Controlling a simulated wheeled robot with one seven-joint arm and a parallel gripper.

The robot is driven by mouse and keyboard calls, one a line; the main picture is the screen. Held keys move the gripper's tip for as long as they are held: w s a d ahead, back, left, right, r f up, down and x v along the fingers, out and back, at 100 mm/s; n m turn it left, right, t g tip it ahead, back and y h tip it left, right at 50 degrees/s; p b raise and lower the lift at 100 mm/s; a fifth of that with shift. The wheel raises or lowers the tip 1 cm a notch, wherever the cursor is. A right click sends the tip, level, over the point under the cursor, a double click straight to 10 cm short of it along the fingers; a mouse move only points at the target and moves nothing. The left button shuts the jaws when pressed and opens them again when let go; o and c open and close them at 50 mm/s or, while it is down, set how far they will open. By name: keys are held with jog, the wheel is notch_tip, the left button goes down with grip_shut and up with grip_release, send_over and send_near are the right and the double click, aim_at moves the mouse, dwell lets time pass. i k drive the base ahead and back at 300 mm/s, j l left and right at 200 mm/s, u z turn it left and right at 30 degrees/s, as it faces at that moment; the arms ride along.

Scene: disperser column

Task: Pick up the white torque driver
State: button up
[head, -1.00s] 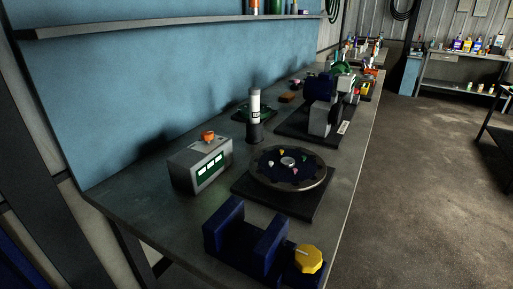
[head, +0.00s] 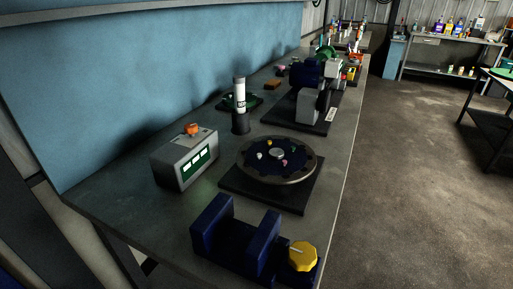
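A white upright cylinder (head: 239,95) with a dark band and a dark lower part stands on the grey workbench (head: 347,150), left of centre in the head view. It may be the white torque driver, but its shape is too small to be sure. Nothing touches it that I can see. My gripper is not in view.
A grey box with an orange knob (head: 184,160) stands to its front left. A round dark disc (head: 301,174) with small coloured pieces is in front. A blue cradle with a yellow knob (head: 302,257) is nearest. A blue and grey machine (head: 308,105) stands behind right.

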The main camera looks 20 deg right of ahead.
aim_at(239, 81)
jog(key=i+l, duration=0.25)
jog(key=l, duration=0.15)
jog(key=i+l+u, duration=0.1)
jog(key=i+l, duration=0.15)
jog(key=l, duration=0.2)
jog(key=i+l, duration=0.2)
jog(key=l, duration=0.2)
